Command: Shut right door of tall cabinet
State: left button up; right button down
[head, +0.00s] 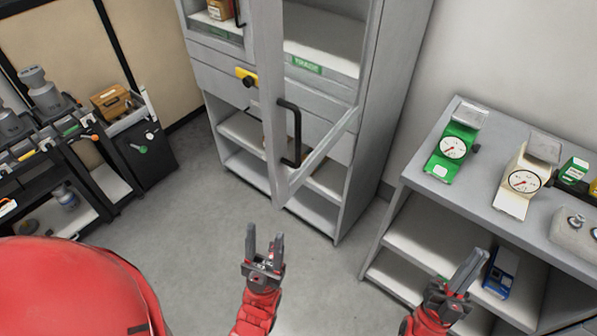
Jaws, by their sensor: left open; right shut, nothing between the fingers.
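The tall grey cabinet (222,82) stands at the top middle of the head view. Its right door (268,70) is open, swung out towards me, with its free edge at the left and a black bar handle (291,135) on it. The left door (212,38) looks shut. My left gripper (264,240) is open and empty, in front of and below the door's lower corner, apart from it. My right gripper (472,266) is shut and empty, further right, in front of the right-hand table.
A grey table (420,178) with green (441,168) and cream (512,200) dial scales stands at the right. The floor (195,225) before the cabinet is clear.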

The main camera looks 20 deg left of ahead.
jog(key=w+d+f+m+g+p, duration=0.1)
jog(key=w+d+f+m+g, duration=0.35)
jog(key=w, duration=0.35)
jog(key=w+d+f+m+g+p, duration=0.1)
jog(key=w+d+f+m+g, duration=0.2)
jog(key=w+f+g, duration=0.4)
jog(key=w+a+f+y, duration=0.2)
jog(key=w+a+y, duration=0.2)
jog(key=w+y, duration=0.15)
jog(key=n+g+y+p, duration=0.3)
jog(key=n+g+y, duration=0.95)
jog(key=y, duration=0.85)
send_near(286, 168)
jog(key=shift+m+g, duration=0.5)
jog(key=shift+m, duration=0.1)
jog(key=p+x, duration=0.6)
jog(key=shift+r, duration=0.4)
jog(key=shift+w+a+f, duration=0.15)
jog(key=shift+w+a, duration=0.1)
jog(key=shift+a, duration=0.1)
